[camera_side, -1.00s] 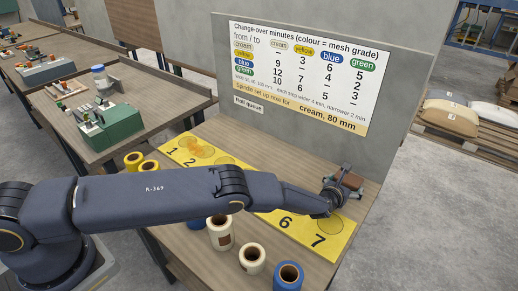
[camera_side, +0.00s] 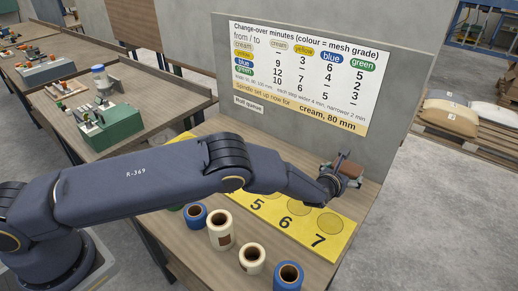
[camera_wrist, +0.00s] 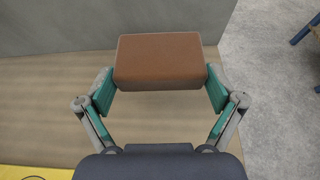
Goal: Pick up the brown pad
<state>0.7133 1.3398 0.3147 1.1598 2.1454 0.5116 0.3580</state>
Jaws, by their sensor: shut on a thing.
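The brown pad (camera_wrist: 160,62) is a rectangular block with a brown top and a darker front face. In the wrist view it sits between the two green-padded fingers of my gripper (camera_wrist: 159,88), which touch its left and right ends. In the side view the pad (camera_side: 350,168) shows at the end of my arm, in my gripper (camera_side: 343,176), above the back right of the table near the grey panel. Part of the pad is hidden by the gripper there.
A yellow numbered strip (camera_side: 336,248) lies on the table (camera_side: 205,262). Blue and cream rolls stand in front of it, including a cream roll (camera_side: 220,230) and a blue roll (camera_side: 288,276). A grey upright panel (camera_side: 300,145) with a change-over chart (camera_side: 297,78) stands behind.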

